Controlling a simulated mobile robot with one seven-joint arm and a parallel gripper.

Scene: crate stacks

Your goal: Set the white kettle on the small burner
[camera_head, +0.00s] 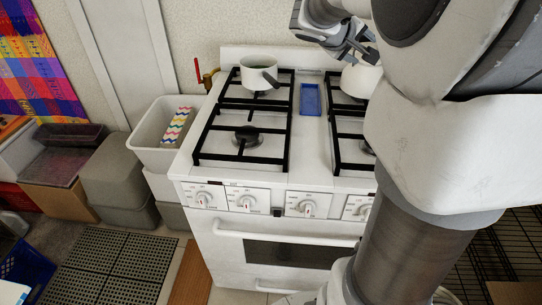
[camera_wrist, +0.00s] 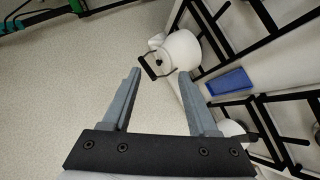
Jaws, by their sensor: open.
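The white kettle (camera_head: 361,79) stands at the back right of the white stove (camera_head: 315,150), partly hidden by my gripper and arm in the head view. In the wrist view the kettle (camera_wrist: 184,50) shows its dark arched handle (camera_wrist: 156,66) just beyond the fingertips. My gripper (camera_head: 360,52) is open and empty, close above the kettle; in the wrist view its two fingers (camera_wrist: 159,74) are spread with the handle ahead of the gap. A front left burner (camera_head: 247,135) is bare. A front right burner (camera_head: 367,147) is partly covered by my arm. I cannot tell which burner is small.
A white saucepan (camera_head: 259,72) with a dark handle stands on the back left burner. A blue tray (camera_head: 310,99) lies between the grates. A white bin (camera_head: 155,140) holding a patterned item stands left of the stove. The wall is close behind.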

